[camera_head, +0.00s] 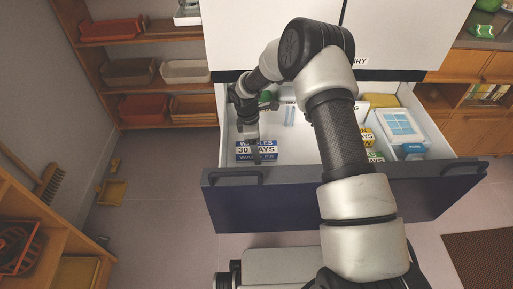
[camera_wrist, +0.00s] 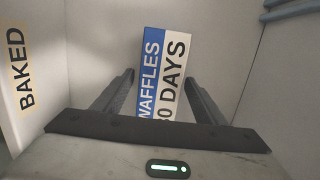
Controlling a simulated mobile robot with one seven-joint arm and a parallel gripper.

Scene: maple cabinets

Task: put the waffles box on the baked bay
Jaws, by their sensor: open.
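The waffles box (camera_head: 257,150) is blue and white with "WAFFLES" and "30 DAYS" on it. It lies in the left part of the open drawer in the head view. In the wrist view the waffles box (camera_wrist: 163,70) extends between and beyond my two open fingers (camera_wrist: 161,82). My gripper (camera_head: 252,140) is low over the box in the head view; I cannot tell whether a finger touches it. A white panel marked "BAKED" (camera_wrist: 22,80) stands at the left in the wrist view. The bay's floor is mostly hidden.
The drawer front (camera_head: 340,195) is dark blue, with the drawer pulled out. Several packages, including a blue-and-white one (camera_head: 400,125), sit at its right. Drawer walls lie close on both sides of my gripper. Shelves with bins (camera_head: 130,72) stand at the left.

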